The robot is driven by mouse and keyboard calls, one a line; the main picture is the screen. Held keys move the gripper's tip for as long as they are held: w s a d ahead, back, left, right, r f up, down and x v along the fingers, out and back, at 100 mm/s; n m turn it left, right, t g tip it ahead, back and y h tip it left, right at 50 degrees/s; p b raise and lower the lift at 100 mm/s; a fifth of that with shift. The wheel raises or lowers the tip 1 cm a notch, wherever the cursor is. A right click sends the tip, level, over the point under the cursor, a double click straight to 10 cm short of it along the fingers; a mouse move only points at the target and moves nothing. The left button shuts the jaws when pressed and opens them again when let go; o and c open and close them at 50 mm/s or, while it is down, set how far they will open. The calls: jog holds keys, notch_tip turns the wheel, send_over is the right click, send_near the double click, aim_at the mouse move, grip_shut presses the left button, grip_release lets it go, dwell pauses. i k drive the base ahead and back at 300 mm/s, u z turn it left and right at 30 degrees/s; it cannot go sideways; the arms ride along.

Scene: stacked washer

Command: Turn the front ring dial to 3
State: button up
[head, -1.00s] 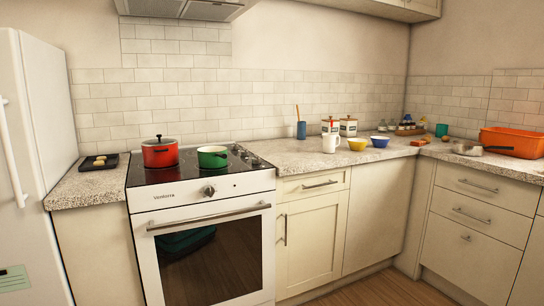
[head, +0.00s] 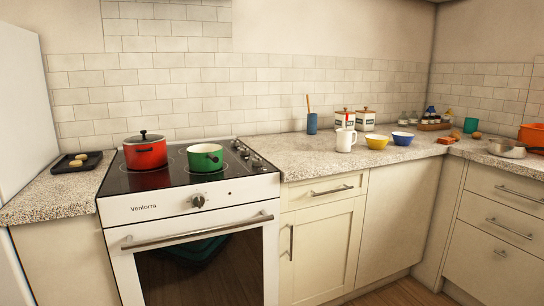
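The stove's black cooktop (head: 170,180) has a row of several small dark knobs (head: 249,156) along its right edge. The frontmost of these knobs (head: 260,166) is near the front right corner. A larger single knob (head: 198,201) is on the white front panel, right of the "Venlorra" lettering. I cannot read any numbers or settings on the knobs. Which knob is the front ring dial is not marked legibly. My gripper is not in view.
A red lidded pot (head: 145,154) and a green pot (head: 205,158) stand on the cooktop, the green one nearer the knobs. The oven handle (head: 197,232) sticks out below the panel. The counter (head: 310,163) just right of the knobs is clear. A fridge (head: 22,110) stands left.

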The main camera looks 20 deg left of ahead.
aim_at(256, 162)
jog(key=u, duration=0.25)
jog(key=i, duration=1.05)
jog(key=u, duration=0.7)
